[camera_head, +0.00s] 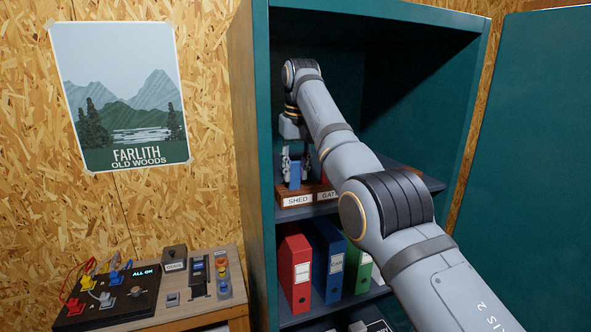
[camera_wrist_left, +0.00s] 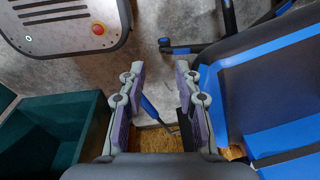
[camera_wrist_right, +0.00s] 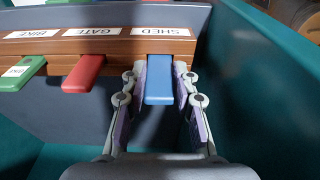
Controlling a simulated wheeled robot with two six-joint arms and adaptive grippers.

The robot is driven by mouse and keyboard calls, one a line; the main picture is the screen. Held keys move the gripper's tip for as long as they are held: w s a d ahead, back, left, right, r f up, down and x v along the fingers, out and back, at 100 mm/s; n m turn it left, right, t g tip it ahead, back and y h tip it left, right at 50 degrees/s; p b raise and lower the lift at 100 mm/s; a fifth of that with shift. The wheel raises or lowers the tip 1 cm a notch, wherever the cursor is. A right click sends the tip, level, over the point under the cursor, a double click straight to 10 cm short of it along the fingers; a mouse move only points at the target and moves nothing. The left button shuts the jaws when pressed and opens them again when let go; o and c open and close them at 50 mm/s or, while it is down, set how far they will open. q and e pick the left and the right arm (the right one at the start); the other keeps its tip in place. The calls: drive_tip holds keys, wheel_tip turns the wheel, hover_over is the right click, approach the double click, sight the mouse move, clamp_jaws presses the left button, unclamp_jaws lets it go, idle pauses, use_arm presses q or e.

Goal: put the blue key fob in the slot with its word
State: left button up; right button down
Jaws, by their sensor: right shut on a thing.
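The blue key fob (camera_wrist_right: 159,82) is between the fingers of my right gripper (camera_wrist_right: 160,78), which is shut on it. Its far end meets the front of a brown wooden rack (camera_wrist_right: 120,46), at the SHED label (camera_wrist_right: 159,31); how deep it sits is hidden. In the head view the right gripper (camera_head: 297,163) is at the rack (camera_head: 296,202), around the blue fob (camera_head: 295,175). A red fob (camera_wrist_right: 83,74) is at the GATE label and a green fob (camera_wrist_right: 22,72) is near BIKE. My left gripper (camera_wrist_left: 161,85) is open and empty, above the floor, outside the head view.
The rack stands on a shelf in a teal cabinet (camera_head: 261,110), close to its side wall. A bench with a switch panel (camera_head: 110,295) stands left. My right arm crosses the cabinet opening.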

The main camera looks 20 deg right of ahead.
drive_tip(key=shift+f+b, duration=0.65)
drive_tip(key=shift+f, duration=0.1)
drive_tip(key=c, duration=1)
unclamp_jaws()
drive_tip(key=shift+r, duration=0.1)
drive_tip(key=shift+o, duration=0.2)
